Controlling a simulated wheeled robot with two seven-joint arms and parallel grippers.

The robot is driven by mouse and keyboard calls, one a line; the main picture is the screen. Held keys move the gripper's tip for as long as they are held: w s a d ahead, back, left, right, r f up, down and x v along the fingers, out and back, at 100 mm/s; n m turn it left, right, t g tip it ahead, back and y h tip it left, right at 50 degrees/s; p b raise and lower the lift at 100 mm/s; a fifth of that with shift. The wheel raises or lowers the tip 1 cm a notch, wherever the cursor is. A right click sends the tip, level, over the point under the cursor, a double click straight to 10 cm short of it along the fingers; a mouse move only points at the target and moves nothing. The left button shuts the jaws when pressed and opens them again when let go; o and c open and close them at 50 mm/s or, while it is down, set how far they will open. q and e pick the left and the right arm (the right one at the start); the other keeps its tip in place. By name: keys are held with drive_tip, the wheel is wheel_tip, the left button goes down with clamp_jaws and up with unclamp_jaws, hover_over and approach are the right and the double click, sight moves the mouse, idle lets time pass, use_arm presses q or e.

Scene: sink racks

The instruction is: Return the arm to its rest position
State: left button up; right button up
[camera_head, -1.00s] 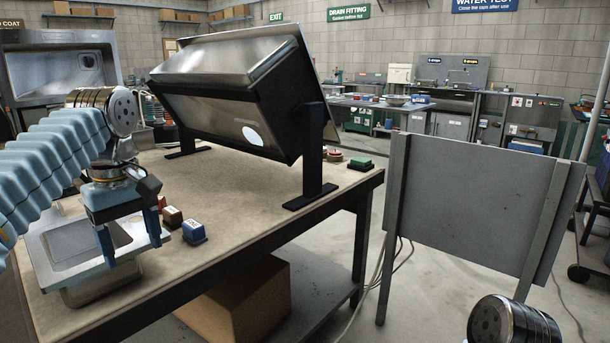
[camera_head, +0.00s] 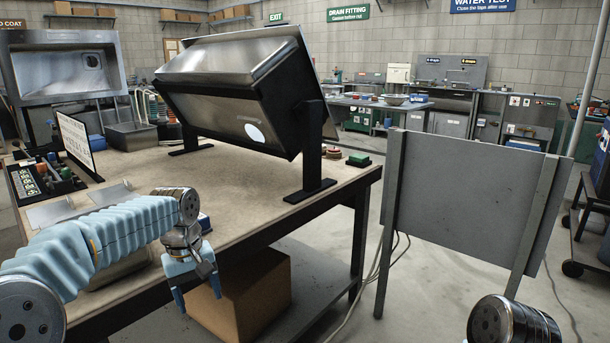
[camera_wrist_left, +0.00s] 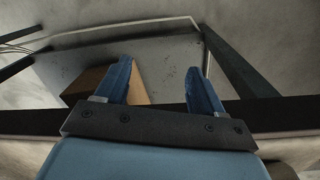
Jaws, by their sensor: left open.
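My left arm (camera_head: 110,232) comes in from the left and reaches over the near edge of the workbench. My left gripper (camera_head: 199,297) hangs at the bench's front edge, fingers pointing down, in front of a cardboard box on the lower shelf. In the left wrist view the gripper (camera_wrist_left: 159,68) shows its two blue fingers apart with nothing between them. My right gripper is out of view; only a rounded part of my right arm shows at the bottom right.
The workbench (camera_head: 250,219) carries a tilted steel sink on a black stand (camera_head: 312,160). The cardboard box (camera_head: 240,298) sits below. A steel basin is partly hidden behind my left arm. A grey panel (camera_head: 462,205) stands to the right, with open floor around it.

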use_arm(q)
drive_tip(key=s+d+f+m+h, duration=0.1)
drive_tip(key=s+d+f, duration=0.1)
drive_tip(key=f, duration=0.7)
drive_tip(key=s+d+f+m, duration=0.1)
drive_tip(key=d+f, duration=0.2)
drive_tip(key=f, duration=0.6)
drive_tip(key=s+d+f+m+h, duration=0.1)
drive_tip(key=s+d+f, duration=0.1)
drive_tip(key=f, duration=0.7)
drive_tip(key=s+d+f+m+h, duration=0.1)
drive_tip(key=s+d+f, duration=0.3)
drive_tip(key=s+f, duration=0.8)
drive_tip(key=s, duration=0.4)
drive_tip(key=shift+s+d+f+m, duration=0.15)
drive_tip(key=shift+s+f+m, duration=0.15)
drive_tip(key=shift+s, duration=0.05)
